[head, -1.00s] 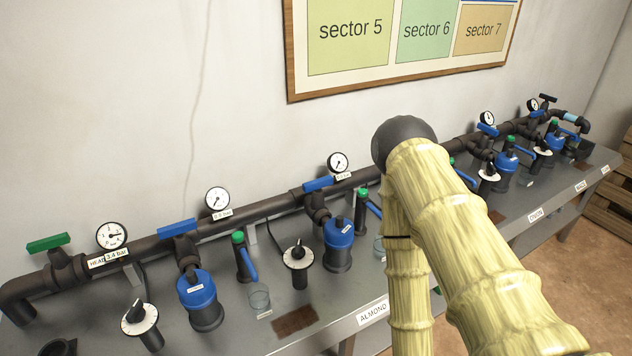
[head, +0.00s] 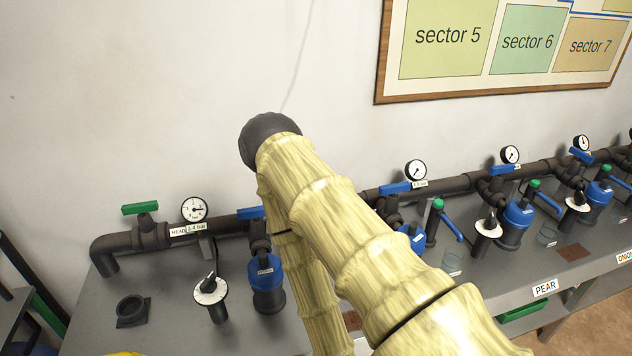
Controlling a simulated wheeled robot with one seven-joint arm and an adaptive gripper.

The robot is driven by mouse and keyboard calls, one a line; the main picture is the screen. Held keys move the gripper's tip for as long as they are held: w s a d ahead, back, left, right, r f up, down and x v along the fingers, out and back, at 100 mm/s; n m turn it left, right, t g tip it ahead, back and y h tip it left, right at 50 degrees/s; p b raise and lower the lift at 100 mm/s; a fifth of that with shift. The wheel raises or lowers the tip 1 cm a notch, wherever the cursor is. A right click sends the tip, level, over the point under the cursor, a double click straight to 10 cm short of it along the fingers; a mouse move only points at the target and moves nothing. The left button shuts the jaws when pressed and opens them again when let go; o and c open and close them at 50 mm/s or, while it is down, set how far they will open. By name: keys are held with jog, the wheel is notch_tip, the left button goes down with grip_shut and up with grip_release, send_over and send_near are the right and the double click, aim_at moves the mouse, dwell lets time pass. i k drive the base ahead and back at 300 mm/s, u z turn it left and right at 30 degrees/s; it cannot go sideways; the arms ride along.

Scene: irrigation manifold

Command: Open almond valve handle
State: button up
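The leftmost blue handle (head: 250,212) sits on the main pipe right of the HEAD gauge, lying roughly along the pipe. It looks like the almond valve handle, judging by the ALMOND label in the earlier frame; that label is now hidden. My arm covers the handle's right side and much of that station. Its blue-topped canister (head: 266,275) shows just left of my arm. My arm rises in front of the bench and folds at a dark elbow joint near the wall. My gripper is not in view.
A green handle (head: 140,208) and the HEAD gauge (head: 194,209) are at the pipe's left end. A black-and-white dial (head: 210,290) stands on the grey bench (head: 165,325). Similar stations continue right, past the PEAR label (head: 545,288). A sector board (head: 378,75) hangs above.

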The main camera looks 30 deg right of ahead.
aim_at(392, 188)
jog(key=u, duration=0.75)
jog(key=k, duration=1.05)
jog(key=z, duration=1.45)
jog(key=i, duration=0.25)
jog(key=u, duration=0.05)
